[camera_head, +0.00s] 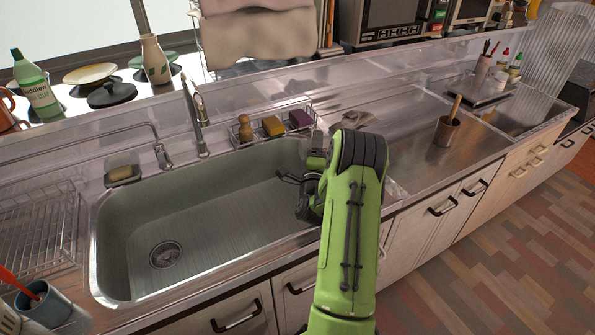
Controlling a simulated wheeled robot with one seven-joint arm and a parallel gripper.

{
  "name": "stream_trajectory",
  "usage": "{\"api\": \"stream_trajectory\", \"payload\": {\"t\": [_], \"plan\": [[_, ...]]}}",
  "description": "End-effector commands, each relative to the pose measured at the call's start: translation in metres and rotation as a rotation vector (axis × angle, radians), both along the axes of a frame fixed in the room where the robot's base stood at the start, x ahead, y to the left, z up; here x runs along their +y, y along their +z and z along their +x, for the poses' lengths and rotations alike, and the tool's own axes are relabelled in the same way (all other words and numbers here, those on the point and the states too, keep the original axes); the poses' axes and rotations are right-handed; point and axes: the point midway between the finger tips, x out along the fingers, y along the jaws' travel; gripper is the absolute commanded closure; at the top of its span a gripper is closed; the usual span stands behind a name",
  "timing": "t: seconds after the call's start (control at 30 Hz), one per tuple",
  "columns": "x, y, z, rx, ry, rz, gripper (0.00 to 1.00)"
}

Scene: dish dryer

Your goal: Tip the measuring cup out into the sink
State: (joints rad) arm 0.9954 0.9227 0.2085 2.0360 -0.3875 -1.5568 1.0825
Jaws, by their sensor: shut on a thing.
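The sink (205,225) is a wide green-grey basin with a drain (165,254) at its lower left. My green arm comes up from the bottom of the picture and bends over the sink's right end. My dark gripper (287,178) points left over the right part of the basin. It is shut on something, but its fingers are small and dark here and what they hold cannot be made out. I cannot pick out the measuring cup clearly; my arm and gripper hide part of that area.
A faucet (196,112) rises behind the sink. A wire caddy with a brush (245,128) and sponges (273,125) sits at the back rim. A dish rack (38,235) stands left. A metal cup (446,131) with a wooden handle stands on the right counter.

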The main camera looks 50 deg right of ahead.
Motion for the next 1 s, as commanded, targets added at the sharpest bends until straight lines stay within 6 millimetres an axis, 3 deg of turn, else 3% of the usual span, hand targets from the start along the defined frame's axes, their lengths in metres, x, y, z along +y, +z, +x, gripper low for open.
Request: {"api": "stream_trajectory", "payload": {"t": [0.03, 0.17, 0.3, 0.7, 1.0], "plan": [[-0.001, 0.004, -0.001, -0.014, -0.002, 0.033, 0.68], [-0.005, -0.021, -0.003, -0.083, -0.003, 0.158, 0.68], [-0.019, -0.026, -0.011, -0.164, -0.006, 0.305, 0.68], [-0.018, -0.05, -0.011, -0.371, -0.006, 0.687, 0.68], [-0.022, -0.04, -0.013, -0.447, -0.004, 0.828, 0.68]]}}
